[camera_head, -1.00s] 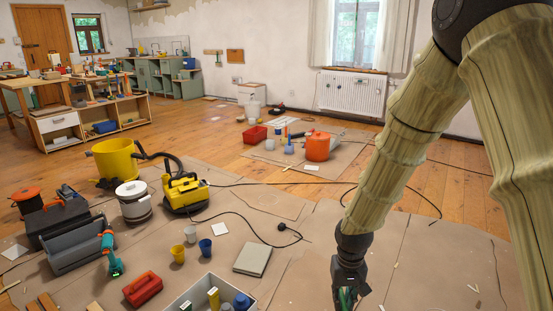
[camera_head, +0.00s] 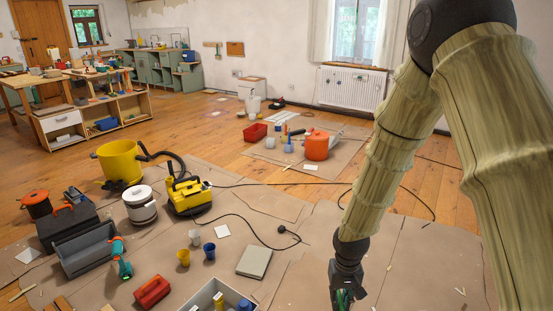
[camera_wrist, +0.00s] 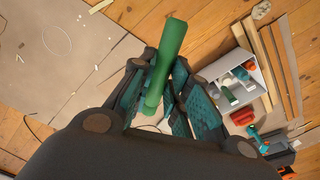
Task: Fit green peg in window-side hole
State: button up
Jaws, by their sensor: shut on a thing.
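My gripper (camera_wrist: 163,66) is shut on the green peg (camera_wrist: 171,45), a plain green cylinder in the wrist view. The peg stands lengthwise between the dark, teal-padded fingers, slightly tilted, with its far end sticking out past the fingertips. In the head view my gripper (camera_head: 346,292) hangs at the bottom edge, right of centre, over the brown dropcloth. Only a bit of green shows there between the fingers. I cannot make out the window-side hole or any block with holes in either view.
A white box (camera_head: 207,297) with bottles and cups stands left of my gripper; it also shows in the wrist view (camera_wrist: 263,73). Dropcloth right of the gripper is mostly clear.

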aim_at(340, 305)
jog(key=shift+s+a+r+p, duration=0.1)
jog(key=shift+s+r+p, duration=0.15)
jog(key=shift+r+p, duration=1.2)
jog(key=shift+s+d+r+p, duration=0.15)
jog(key=shift+r+p, duration=0.8)
jog(key=shift+p, duration=0.95)
jog(key=shift+s+a+r+p, duration=0.15)
jog(key=shift+s+r+p, duration=0.15)
jog(key=shift+r+p, duration=1.15)
jog(key=shift+f, duration=0.25)
jog(key=shift+a, duration=0.15)
